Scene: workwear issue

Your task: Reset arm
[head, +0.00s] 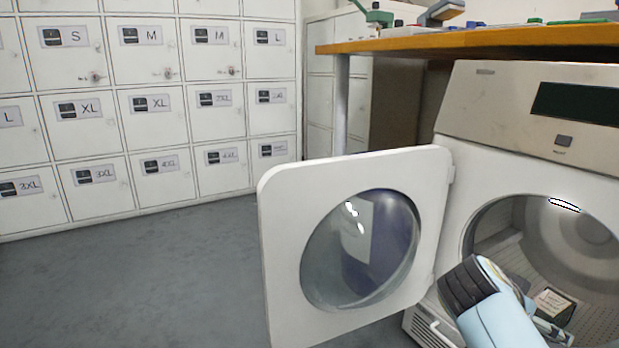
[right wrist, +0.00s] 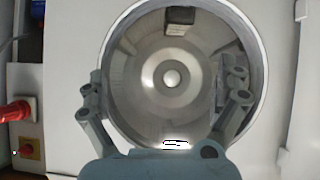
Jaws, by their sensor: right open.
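My right arm reaches in from the lower right of the head view, and my right gripper (head: 552,328) is at the mouth of the dryer (head: 530,100), partly hidden by my own wrist. In the right wrist view the two fingers of my right gripper (right wrist: 166,98) stand wide apart with nothing between them, in front of the round drum (right wrist: 150,110). A dark block with a pale label (head: 553,303) shows inside the drum; it also seems to show at the top of the right wrist view (right wrist: 180,20). My left gripper is out of view.
The dryer's white door (head: 280,260) hangs open to the left of my arm. A wooden-topped bench (head: 470,40) with small items stands behind it. Lockers with size labels (head: 150,130) line the back left. The grey floor (head: 150,280) at left is clear.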

